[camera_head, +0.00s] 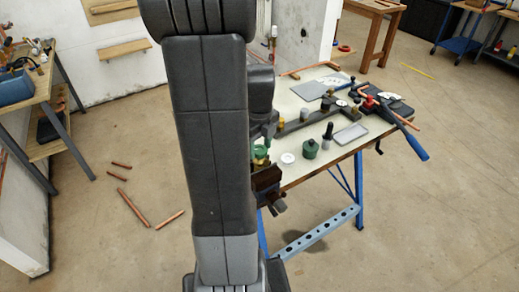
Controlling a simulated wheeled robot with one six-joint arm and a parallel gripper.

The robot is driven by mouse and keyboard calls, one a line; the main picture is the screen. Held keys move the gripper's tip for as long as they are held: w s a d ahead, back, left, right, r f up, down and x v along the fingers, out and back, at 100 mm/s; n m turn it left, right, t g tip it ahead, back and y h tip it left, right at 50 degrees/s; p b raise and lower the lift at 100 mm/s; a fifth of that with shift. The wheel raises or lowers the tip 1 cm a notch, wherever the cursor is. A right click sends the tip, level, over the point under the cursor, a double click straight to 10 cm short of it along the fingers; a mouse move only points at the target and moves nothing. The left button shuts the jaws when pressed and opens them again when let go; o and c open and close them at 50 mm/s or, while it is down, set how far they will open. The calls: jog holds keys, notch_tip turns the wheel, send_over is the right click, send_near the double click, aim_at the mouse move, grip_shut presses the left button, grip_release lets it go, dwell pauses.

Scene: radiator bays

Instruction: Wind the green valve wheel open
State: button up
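A green part with brass beside it (260,153) shows just right of my arm, at the near left end of the workbench above a dark vise (268,181). It may be the green valve wheel, but my arm covers its left side and its shape is unclear. A separate green knobbed piece (310,149) stands upright on the bench to the right. My gripper (270,129) seems to be the dark part just above the first green part, largely behind my arm. I cannot tell whether its fingers are open or touch anything.
The workbench (291,105) holds a white disc (288,158), a dark bottle (328,131), a grey tray (350,134) and a blue-handled tool (410,139). Copper pipes (134,208) lie on the floor at left. A side table (50,108) stands far left. The right floor is mostly clear.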

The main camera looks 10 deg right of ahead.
jog(key=c, duration=0.7)
jog(key=n, duration=1.9)
jog(key=shift+s+f+n, duration=0.1)
jog(key=shift+s+n, duration=0.05)
jog(key=shift+n, duration=0.25)
jog(key=n, duration=0.7)
jog(key=o, duration=1)
